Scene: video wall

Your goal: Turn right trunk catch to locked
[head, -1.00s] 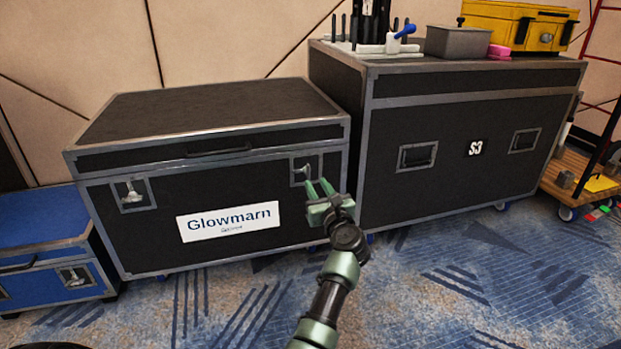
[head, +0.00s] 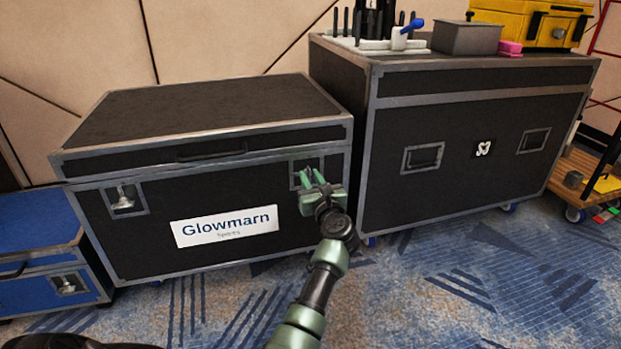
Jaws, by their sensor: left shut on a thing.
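The black Glowmarn trunk (head: 150,225) stands on the carpet with its lid down. Its right catch (head: 298,168) sits in a metal plate near the right end of the front, largely hidden by my gripper. My left gripper (head: 311,177) is at this catch, with its green fingers shut on the catch's handle. The handle's exact angle is hard to make out behind the fingers. The left catch (head: 123,198) shows in its plate near the left end of the front. My right gripper is not in view.
A larger black S3 case (head: 460,180) stands close on the right, with a grey box (head: 466,38) and a yellow case (head: 545,25) on top. A blue case (head: 35,220) is at the left. Open carpet (head: 450,270) lies in front.

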